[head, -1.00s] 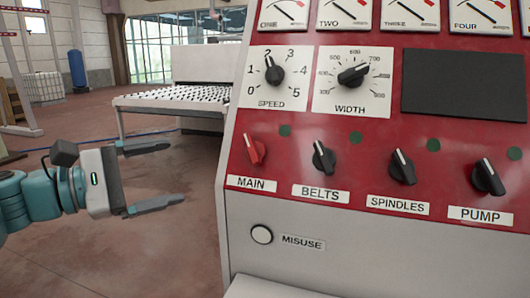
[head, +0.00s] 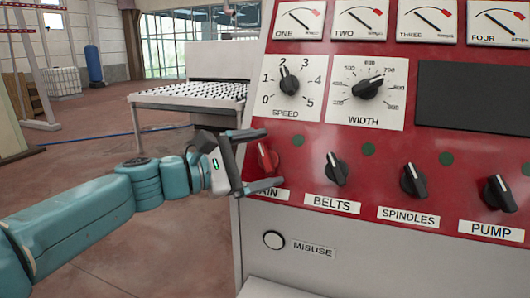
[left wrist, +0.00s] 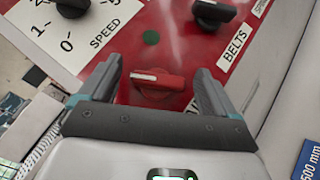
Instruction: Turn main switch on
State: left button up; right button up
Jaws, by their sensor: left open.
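The main switch (head: 267,157) is a red knob with a pale pointer line on the red control panel (head: 310,150), at its left edge in the head view. My left gripper (head: 262,160) is open, with one finger above the knob and one below it, the lower one covering part of the MAIN label (head: 280,194). In the left wrist view the red knob (left wrist: 157,87) sits between the two open fingers (left wrist: 157,85). I cannot tell whether the fingers touch it. My right gripper is not in view.
To the right on the panel are the black BELTS knob (head: 336,169), SPINDLES knob (head: 413,181) and PUMP knob (head: 500,194). The SPEED dial (head: 289,83) and WIDTH dial (head: 368,87) are above. A roller table (head: 190,92) stands behind.

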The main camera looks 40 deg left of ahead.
pick_arm(q)
jog(key=shift+w+d, duration=0.25)
jog(key=shift+w, duration=0.2)
jog(key=shift+c, duration=0.3)
jog(key=c, duration=0.9)
